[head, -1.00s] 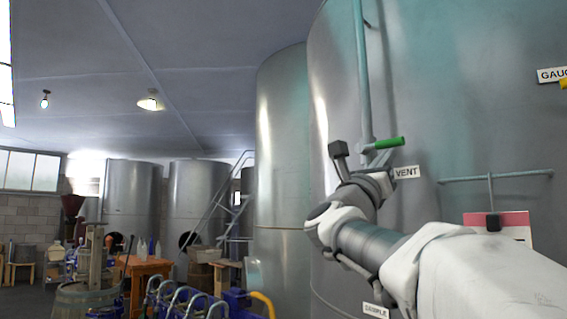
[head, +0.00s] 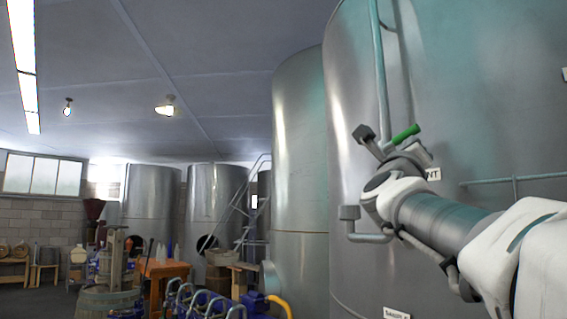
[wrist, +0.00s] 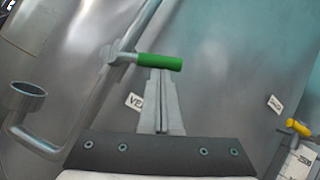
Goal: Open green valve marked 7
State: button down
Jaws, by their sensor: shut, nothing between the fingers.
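The green valve handle (head: 405,133) sits on a thin vertical pipe (head: 381,70) on the large steel tank (head: 470,100). In the wrist view the green handle (wrist: 160,62) lies nearly level and points right from its grey stem. No 7 is readable on it; the label beside it (wrist: 134,101) is partly covered, showing "VE". My gripper (wrist: 158,72) is shut and empty. Its fingertips overlap the lower edge of the handle in the wrist view; I cannot tell whether they touch it.
A pipe elbow with a cup-like end (wrist: 27,92) juts out left of my gripper. A yellow-handled valve (wrist: 299,127) is to the right. A horizontal pipe (head: 515,179) runs along the tank. Blue pumps (head: 255,304) and a ladder (head: 240,215) stand to the left.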

notch_tip(320, 180, up, 3)
jog(key=n+t+y+p, duration=0.1)
jog(key=n+y+p, duration=0.1)
jog(key=n+y, duration=0.1)
jog(key=shift+a+n, duration=0.1)
jog(key=shift+n, duration=0.7)
jog(key=shift+w+a+r+n+y+p, duration=0.35)
jog(key=shift+w+r+p, duration=0.3)
jog(key=shift+p, duration=0.5)
jog(key=shift+w+a+r+n+y+p, duration=0.1)
jog(key=shift+w+a+r+n+p, duration=0.3)
jog(key=shift+r+p, duration=0.6)
jog(key=shift+w+a+r+n+y+p, duration=0.25)
jog(key=shift+w+a+r+p, duration=0.3)
jog(key=shift+p, duration=0.7)
jog(key=shift+w, duration=0.15)
jog(key=shift+d, duration=0.1)
